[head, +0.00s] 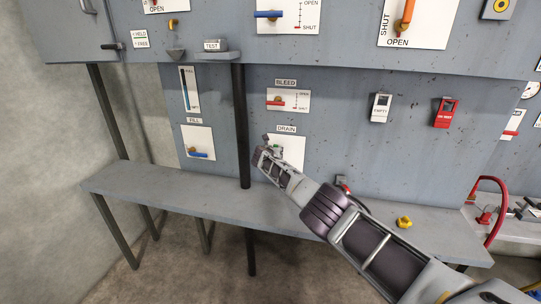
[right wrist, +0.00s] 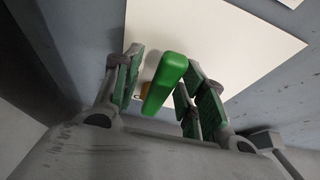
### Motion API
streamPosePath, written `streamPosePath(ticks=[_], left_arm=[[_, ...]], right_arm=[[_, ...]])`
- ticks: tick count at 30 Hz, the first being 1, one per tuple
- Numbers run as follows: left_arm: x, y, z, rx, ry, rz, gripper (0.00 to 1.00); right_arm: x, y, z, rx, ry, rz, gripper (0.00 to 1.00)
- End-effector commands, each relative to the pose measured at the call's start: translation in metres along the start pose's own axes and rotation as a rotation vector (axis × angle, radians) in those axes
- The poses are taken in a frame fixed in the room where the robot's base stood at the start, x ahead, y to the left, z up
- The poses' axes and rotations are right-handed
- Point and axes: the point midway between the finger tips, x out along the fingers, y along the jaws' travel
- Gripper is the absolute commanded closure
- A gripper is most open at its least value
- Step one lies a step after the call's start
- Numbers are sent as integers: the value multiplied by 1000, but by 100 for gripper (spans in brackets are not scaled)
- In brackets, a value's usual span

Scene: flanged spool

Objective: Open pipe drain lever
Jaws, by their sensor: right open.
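The drain lever is a green handle (right wrist: 164,80) on a white plate (right wrist: 215,35) in the right wrist view. In the head view the plate (head: 296,152) sits under the DRAIN label (head: 286,128), and my right arm covers much of it. My right gripper (head: 270,148) is at this plate; it also shows in the right wrist view (right wrist: 166,78). Its fingers are open, one on each side of the green handle, with a gap visible on the left. The handle's tilt on the plate's scale is hard to tell. My left gripper is not in view.
A red BLEED lever (head: 276,103) is above, and a blue FILL lever (head: 197,154) is to the left. A dark post (head: 241,125) stands just left of the drain plate. A grey shelf (head: 165,187) runs below, with a yellow knob (head: 404,222) on it.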

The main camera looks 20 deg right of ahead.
Motion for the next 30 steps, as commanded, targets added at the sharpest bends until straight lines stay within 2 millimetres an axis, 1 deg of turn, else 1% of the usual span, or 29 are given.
streamPosePath(ticks=[8, 30], left_arm=[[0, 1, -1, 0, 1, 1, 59], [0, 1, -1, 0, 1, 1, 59]], right_arm=[[-3, 1, -1, 0, 1, 0, 59], [-20, 1, -1, 0, 1, 0, 59]])
